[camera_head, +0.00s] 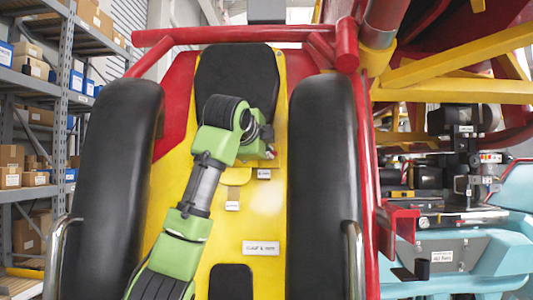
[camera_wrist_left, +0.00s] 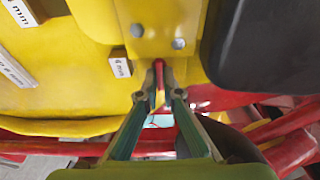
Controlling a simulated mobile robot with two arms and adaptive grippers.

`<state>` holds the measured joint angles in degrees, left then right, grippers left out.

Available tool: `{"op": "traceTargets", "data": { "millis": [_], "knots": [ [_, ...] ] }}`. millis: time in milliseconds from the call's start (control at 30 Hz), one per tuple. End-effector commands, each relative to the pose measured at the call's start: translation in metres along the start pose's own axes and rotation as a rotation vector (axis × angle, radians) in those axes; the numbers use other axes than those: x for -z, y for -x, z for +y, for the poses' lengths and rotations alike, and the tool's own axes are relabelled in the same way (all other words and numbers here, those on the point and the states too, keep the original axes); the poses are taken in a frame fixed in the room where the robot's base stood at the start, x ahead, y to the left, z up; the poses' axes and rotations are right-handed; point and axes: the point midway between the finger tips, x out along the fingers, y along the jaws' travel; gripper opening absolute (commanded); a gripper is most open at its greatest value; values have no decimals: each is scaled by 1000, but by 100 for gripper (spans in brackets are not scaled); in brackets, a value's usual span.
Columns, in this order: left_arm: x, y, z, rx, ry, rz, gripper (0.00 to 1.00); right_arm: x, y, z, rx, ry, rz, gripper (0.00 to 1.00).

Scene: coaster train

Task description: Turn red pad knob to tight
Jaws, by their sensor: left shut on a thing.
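My left gripper (camera_head: 268,146) is at the upper middle of the yellow seat back (camera_head: 205,245) in the head view. In the left wrist view my left gripper (camera_wrist_left: 159,92) has its two fingers close together, shut on a small red knob (camera_wrist_left: 158,71) below a yellow bracket (camera_wrist_left: 165,25). Part of the knob is hidden between the fingers. A red and yellow strip shows between the fingers, and I cannot tell whether it belongs to the knob. The knob's turn position is not readable. My right gripper is in neither view.
Black side pads (camera_head: 118,170) and (camera_head: 323,160) flank the seat back, with a black headrest (camera_head: 240,75) above. Small white labels (camera_head: 262,248) are on the yellow panel. Red bars cross the top. Shelves stand left; a turquoise car (camera_head: 450,255) is right.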

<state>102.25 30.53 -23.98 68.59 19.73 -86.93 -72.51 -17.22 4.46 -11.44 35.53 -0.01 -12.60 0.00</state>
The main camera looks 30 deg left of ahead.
Motion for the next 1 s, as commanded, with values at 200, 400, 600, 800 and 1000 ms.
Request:
{"op": "traceTargets", "data": {
  "millis": [200, 400, 600, 800, 1000],
  "knots": [
    [1, 0, 2, -13, -35, 1, 0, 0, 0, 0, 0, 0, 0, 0],
    [1, -1, 2, -15, -39, 1, 0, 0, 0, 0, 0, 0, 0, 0],
    [1, -1, 3, -16, -38, 1, 9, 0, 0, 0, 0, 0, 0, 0],
    [1, -1, 2, -13, -37, 1, 23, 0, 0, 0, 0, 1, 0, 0],
    [1, 0, 1, -11, -35, 0, 23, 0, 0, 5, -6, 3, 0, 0]
  ]
}}
